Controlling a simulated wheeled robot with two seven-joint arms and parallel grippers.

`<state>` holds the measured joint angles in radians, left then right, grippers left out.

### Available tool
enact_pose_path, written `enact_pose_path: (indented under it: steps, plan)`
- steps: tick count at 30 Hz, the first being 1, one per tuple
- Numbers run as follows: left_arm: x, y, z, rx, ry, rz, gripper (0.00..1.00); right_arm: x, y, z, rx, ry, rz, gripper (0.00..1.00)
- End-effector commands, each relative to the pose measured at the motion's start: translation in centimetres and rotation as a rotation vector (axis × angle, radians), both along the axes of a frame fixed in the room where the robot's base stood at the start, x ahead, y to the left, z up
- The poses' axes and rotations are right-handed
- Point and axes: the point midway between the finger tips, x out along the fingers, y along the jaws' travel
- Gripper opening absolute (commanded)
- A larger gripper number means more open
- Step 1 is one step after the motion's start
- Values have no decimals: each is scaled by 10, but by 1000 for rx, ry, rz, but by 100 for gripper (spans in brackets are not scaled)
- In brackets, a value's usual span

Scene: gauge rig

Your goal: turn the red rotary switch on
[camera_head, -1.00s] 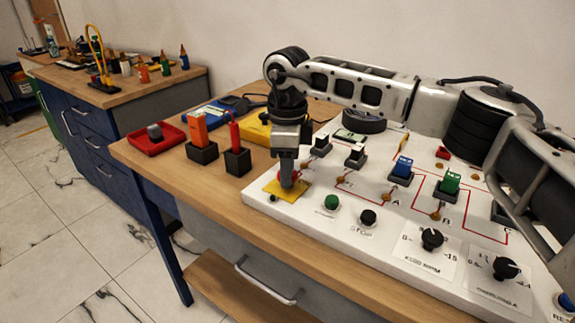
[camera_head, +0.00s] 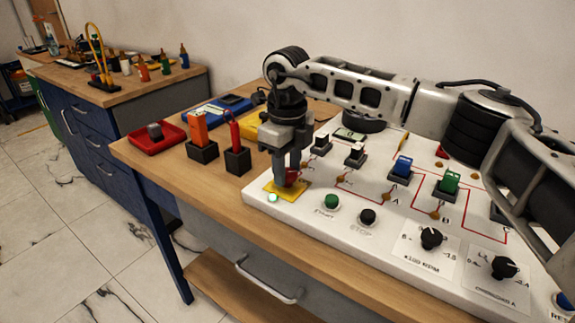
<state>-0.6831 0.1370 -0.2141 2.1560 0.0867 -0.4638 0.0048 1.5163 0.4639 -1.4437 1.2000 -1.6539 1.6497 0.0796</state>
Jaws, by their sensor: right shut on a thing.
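The red rotary switch (camera_head: 291,177) sits on a yellow square plate (camera_head: 287,190) at the near left corner of the white panel. My right gripper (camera_head: 291,176) reaches down over it from above, its fingers shut on the red knob and partly hiding it. A small round lamp (camera_head: 272,198) beside the yellow plate glows green-white. My left gripper is not in view.
A green START button (camera_head: 331,201) and a black STOP button (camera_head: 368,216) are close by to the right. Black knobs (camera_head: 431,238) are farther right. Black holders with an orange tool (camera_head: 198,128) and a red tool (camera_head: 234,130), and a red tray (camera_head: 157,137), stand left of the panel.

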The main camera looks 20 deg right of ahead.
Motion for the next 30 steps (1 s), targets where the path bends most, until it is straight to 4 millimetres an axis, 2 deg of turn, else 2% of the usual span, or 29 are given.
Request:
enact_pose_path:
  steps: [10,11,12,13,23,26,30]
  plan:
    - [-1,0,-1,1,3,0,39,1,0,1,2,-4,-6,15]
    - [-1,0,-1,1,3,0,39,1,0,1,2,-4,-6,46]
    - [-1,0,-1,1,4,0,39,1,0,1,2,-4,-6,57]
    - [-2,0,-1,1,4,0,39,1,0,1,2,-4,-5,59]
    - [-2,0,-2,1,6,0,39,1,0,4,2,-2,-4,59]
    - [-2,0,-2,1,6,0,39,1,0,14,2,-4,-3,59]
    - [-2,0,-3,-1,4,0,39,1,1,42,3,-7,-3,59]
